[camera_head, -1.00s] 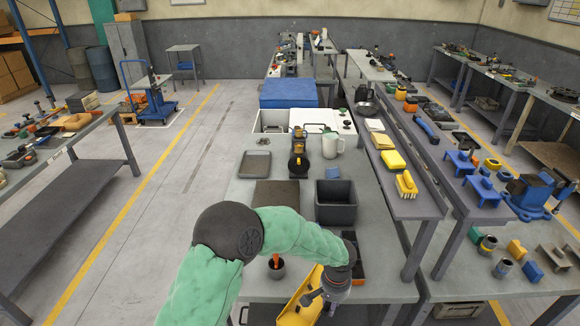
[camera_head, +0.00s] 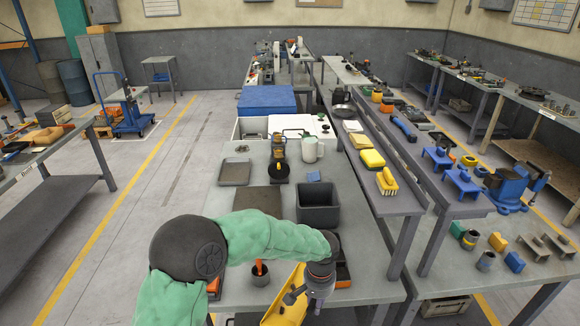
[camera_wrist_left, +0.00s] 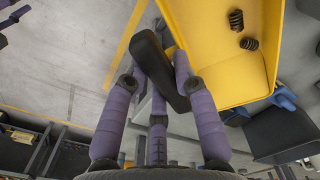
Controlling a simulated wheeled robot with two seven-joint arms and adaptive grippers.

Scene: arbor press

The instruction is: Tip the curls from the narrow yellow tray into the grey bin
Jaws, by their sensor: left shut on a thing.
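The narrow yellow tray (camera_head: 282,310) is at the near edge of the bench in the head view, partly cut off by the frame's bottom. My left gripper (camera_head: 308,292) is shut on it. In the left wrist view the yellow tray (camera_wrist_left: 215,40) fills the upper right, with two dark coiled curls (camera_wrist_left: 242,30) lying inside. The left gripper (camera_wrist_left: 160,75) shows there at the tray's side; its exact grip is partly hidden. The grey bin (camera_head: 318,216) stands upright on the bench, beyond the left gripper. My right gripper is out of view.
A grey cup with an orange-handled tool (camera_head: 260,279) stands near my left arm. A raised shelf (camera_head: 412,203) runs along the right.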

